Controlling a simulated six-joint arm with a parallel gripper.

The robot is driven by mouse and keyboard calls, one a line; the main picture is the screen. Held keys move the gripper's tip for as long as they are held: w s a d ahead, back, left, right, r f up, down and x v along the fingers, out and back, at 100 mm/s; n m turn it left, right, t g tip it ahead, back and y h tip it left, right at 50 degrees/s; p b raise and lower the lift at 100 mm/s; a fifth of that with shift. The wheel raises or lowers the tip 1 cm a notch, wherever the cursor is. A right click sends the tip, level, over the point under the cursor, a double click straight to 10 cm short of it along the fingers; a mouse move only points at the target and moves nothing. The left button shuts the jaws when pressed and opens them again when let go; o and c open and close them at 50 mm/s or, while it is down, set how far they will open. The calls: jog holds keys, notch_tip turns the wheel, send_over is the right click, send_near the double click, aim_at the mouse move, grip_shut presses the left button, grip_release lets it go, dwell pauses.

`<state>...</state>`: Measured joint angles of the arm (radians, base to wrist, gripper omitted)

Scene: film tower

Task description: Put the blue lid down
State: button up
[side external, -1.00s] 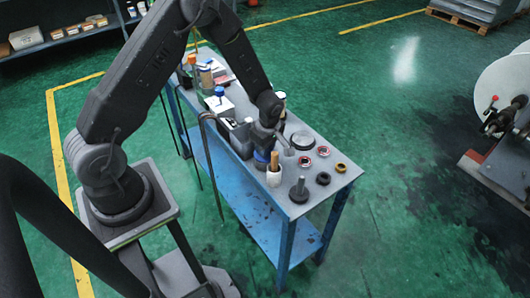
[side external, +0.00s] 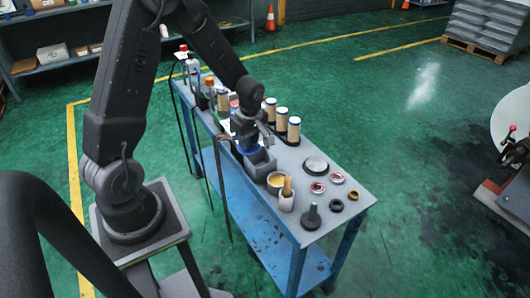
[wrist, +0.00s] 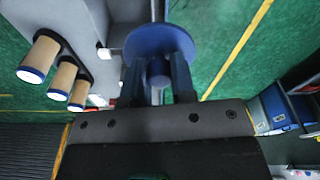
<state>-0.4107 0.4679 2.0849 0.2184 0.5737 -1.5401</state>
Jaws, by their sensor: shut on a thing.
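My gripper (wrist: 158,85) is shut on the knob of the round blue lid (wrist: 160,38), one finger on each side. In the side external view my gripper (side external: 249,130) is partly hidden by my arm, with the blue lid (side external: 246,147) below it. The lid is close above or beside a grey box (side external: 262,166) on the cart; I cannot tell whether it touches anything. An open jar (side external: 277,183) with a yellowish inside stands just in front of the box.
The grey cart top (side external: 330,208) holds a cup with a wooden handle (side external: 287,200), a dark upright post (side external: 312,216), a round metal disc (side external: 316,165) and several small rings. Capped tan cylinders (side external: 282,121) line the far edge.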

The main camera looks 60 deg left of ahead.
jog(key=shift+s+a+r, duration=0.35)
jog(key=shift+a+r, duration=0.1)
jog(key=shift+a, duration=0.3)
send_over(281, 162)
notch_tip(281, 162, down, 4)
jog(key=f, duration=0.6)
jog(key=shift+d+f, duration=0.25)
jog(key=shift+d, duration=0.1)
jog(key=shift+f, duration=2)
jog(key=shift+f, duration=0.2)
jog(key=o, duration=0.9)
